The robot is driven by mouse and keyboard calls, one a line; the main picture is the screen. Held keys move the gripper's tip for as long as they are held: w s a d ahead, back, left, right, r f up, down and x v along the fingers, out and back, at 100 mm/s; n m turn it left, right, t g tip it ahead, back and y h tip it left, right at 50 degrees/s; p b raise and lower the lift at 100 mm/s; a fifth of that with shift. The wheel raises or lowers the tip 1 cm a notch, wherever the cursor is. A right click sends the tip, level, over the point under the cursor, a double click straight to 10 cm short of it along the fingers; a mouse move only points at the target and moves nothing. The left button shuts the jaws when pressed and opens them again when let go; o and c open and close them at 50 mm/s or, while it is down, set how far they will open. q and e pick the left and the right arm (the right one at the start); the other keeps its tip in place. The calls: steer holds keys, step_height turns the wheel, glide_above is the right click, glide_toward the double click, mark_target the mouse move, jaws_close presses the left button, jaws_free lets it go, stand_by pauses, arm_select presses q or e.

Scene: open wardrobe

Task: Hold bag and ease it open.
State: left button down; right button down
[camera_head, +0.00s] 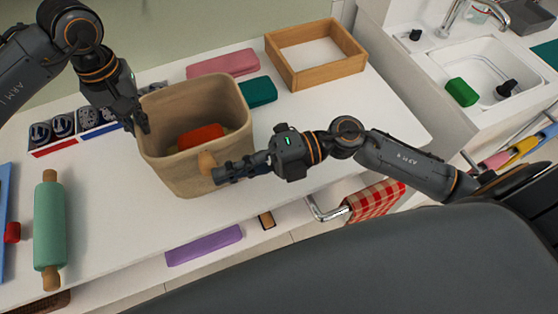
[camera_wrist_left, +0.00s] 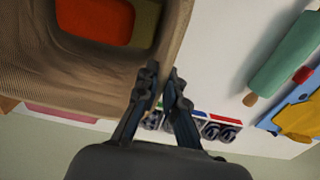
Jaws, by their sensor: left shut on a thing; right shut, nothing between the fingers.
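The tan bag (camera_head: 185,174) stands upright on the white counter with its mouth wide open. Inside lie an orange-red item (camera_head: 200,136) and an olive-coloured one, also seen in the left wrist view (camera_wrist_left: 145,22). My left gripper (camera_head: 141,124) is shut on the bag's left rim; in the left wrist view its fingers (camera_wrist_left: 161,72) sit either side of the bag's edge (camera_wrist_left: 172,45). I cannot tell whether that piece belongs to the bag.
A pink case (camera_head: 223,63), a dark green case (camera_head: 258,92) and an open wooden tray (camera_head: 316,52) lie behind the bag. A green rolling pin (camera_head: 50,225) lies at left. A purple block (camera_head: 204,245) lies lower in front. The sink (camera_head: 480,78) is at right.

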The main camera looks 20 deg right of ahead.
steer(key=s+d, duration=0.4)
steer(key=d, duration=0.6)
steer(key=shift+d+r, duration=0.25)
steer(key=shift+r, duration=0.05)
arm_select(q)
steer(key=c, duration=0.9)
jaws_free()
steer(key=shift+r, duration=0.1)
steer(key=shift+r+p, duration=2)
steer(key=shift+r, duration=2.45)
arm_select(e)
step_height(320, 180, up, 4)
